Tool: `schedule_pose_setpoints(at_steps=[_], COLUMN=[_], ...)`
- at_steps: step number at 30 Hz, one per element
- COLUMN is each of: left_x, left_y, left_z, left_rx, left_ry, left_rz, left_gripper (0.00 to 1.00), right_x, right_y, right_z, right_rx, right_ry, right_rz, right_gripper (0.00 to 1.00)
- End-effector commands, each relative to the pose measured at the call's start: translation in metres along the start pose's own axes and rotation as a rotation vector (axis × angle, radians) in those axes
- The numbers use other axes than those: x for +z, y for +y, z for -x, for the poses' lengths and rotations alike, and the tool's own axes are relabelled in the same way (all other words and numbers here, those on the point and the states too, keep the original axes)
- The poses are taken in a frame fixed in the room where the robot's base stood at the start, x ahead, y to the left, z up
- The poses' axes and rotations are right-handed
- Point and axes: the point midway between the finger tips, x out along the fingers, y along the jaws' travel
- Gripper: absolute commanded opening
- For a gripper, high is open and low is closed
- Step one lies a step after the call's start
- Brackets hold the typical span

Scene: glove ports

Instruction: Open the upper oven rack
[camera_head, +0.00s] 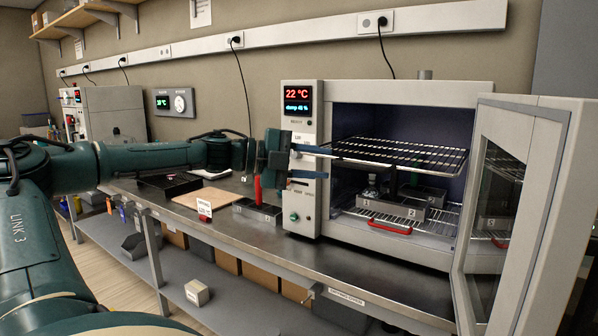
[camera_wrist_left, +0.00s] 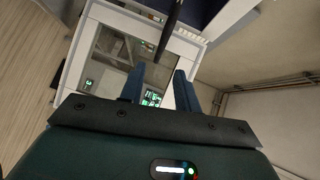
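The upper oven rack (camera_head: 405,154) is a wire shelf in the upper half of the open oven (camera_head: 410,93). Its front left corner is close to my left gripper (camera_head: 327,162). The left gripper is open, with its two blue fingers apart, one above the other in the head view. Whether a finger touches the rack I cannot tell. In the left wrist view the gripper (camera_wrist_left: 160,70) shows an empty gap, with a dark bar (camera_wrist_left: 171,28) beyond the fingertips. My right gripper is out of view.
The oven door (camera_head: 520,200) stands open at the right.

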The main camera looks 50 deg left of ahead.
Motion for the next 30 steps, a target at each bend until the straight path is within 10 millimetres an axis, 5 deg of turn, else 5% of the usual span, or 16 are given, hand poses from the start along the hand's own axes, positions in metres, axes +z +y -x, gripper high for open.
schedule_pose_setpoints(at_steps=[9, 30], left_x=[0.000, -0.002], left_y=[0.000, 0.010], left_z=[0.033, 0.023], left_rx=[-0.001, 0.008], left_ry=[0.000, 0.016], left_rz=[0.001, 0.017], left_gripper=[0.32, 0.32], right_x=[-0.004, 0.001], right_y=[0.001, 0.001], right_z=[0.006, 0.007], right_rx=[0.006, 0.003], right_ry=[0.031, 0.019], right_rz=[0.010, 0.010], right_gripper=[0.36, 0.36])
